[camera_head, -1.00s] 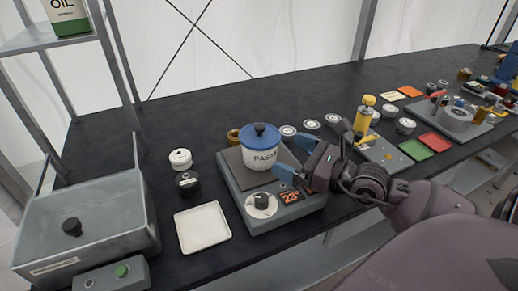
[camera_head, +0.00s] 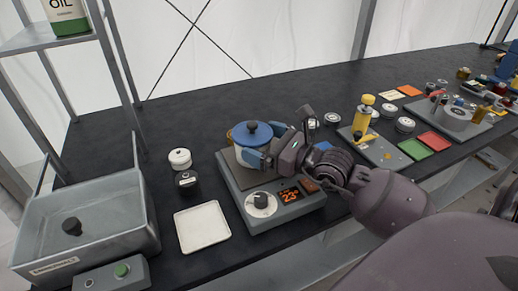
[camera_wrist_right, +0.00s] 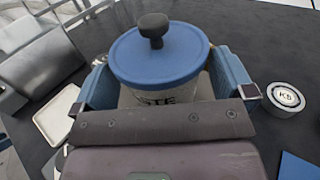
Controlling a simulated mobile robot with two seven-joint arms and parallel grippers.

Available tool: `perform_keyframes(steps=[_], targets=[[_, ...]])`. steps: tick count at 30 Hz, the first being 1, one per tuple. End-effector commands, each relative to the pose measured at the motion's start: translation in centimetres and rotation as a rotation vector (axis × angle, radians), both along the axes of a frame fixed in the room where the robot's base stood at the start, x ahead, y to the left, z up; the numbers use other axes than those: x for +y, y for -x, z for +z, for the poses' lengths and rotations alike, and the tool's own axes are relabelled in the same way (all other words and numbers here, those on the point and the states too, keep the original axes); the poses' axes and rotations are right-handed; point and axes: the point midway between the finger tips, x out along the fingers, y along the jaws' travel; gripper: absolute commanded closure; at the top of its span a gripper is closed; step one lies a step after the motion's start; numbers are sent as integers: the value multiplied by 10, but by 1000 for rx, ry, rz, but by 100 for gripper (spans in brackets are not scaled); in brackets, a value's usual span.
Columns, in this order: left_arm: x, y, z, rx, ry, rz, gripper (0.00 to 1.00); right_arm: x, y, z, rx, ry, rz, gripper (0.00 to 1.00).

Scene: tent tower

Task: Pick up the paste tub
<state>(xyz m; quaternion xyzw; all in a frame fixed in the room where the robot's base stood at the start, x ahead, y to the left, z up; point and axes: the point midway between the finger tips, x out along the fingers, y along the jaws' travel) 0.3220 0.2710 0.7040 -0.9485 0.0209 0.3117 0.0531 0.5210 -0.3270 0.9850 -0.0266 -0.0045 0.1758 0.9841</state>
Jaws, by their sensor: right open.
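The paste tub (camera_head: 252,134), white with a blue knobbed lid, stands upright on the hot plate (camera_head: 231,171). It also shows in the right wrist view (camera_wrist_right: 158,52), its lettering partly hidden by the gripper's palm edge. My right gripper (camera_head: 264,148) is open around the tub. In the right wrist view, its blue fingers (camera_wrist_right: 163,78) stand on either side of the tub, below the lid's rim. A small gap shows on the left; contact on the right is unclear. My left gripper is not in view.
A white tray (camera_head: 202,226) and a dark jar (camera_head: 187,180) lie left of the hot plate. A grey basin (camera_head: 90,205) stands farther left. A lidded tin (camera_wrist_right: 287,97) stands right of the gripper. The black table behind is clear.

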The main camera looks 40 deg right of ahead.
Motion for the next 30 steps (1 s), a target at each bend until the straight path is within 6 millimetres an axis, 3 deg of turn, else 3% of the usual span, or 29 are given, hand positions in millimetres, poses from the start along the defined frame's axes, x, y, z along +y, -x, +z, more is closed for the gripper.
perform_keyframes(steps=[5,12,23,30], targets=[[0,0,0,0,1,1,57,0,0,0,0,0,0,2],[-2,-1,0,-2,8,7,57,0,0,0,0,1,0,34],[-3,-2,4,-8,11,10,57,0,0,9,-6,0,0,34],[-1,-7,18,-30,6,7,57,0,0,54,-17,-1,0,34]])
